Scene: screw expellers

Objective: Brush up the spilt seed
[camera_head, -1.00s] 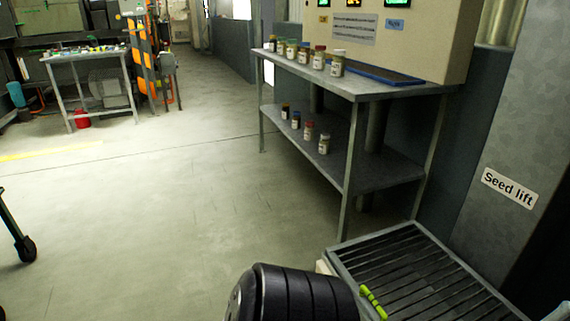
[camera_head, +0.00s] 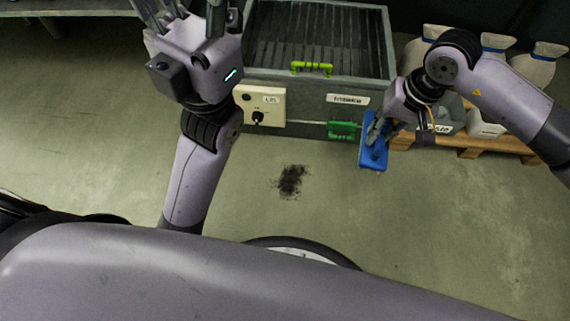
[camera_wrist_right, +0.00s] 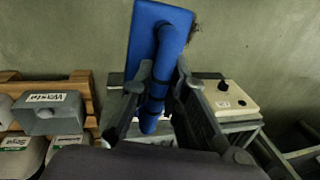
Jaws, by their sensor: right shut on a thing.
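The spilt seed (camera_head: 291,181) is a dark loose patch on the floor in front of the metal bin. My right gripper (camera_head: 377,128) is shut on the handle of a blue brush (camera_head: 374,155), right of the seed. In the right wrist view, the blue brush (camera_wrist_right: 150,45) has its handle between my fingers (camera_wrist_right: 162,88). A dark patch, likely the seed (camera_wrist_right: 194,28), shows just past the brush's edge. Whether the bristles touch the floor is hidden. My left gripper (camera_head: 184,8) is at the top left, fingers apart, tips cut off by the frame edge.
The slatted metal bin (camera_head: 350,99) carries a lime handle (camera_head: 312,69), a green handle (camera_head: 342,130) and a switch box (camera_head: 261,106). Floor around the seed is clear.

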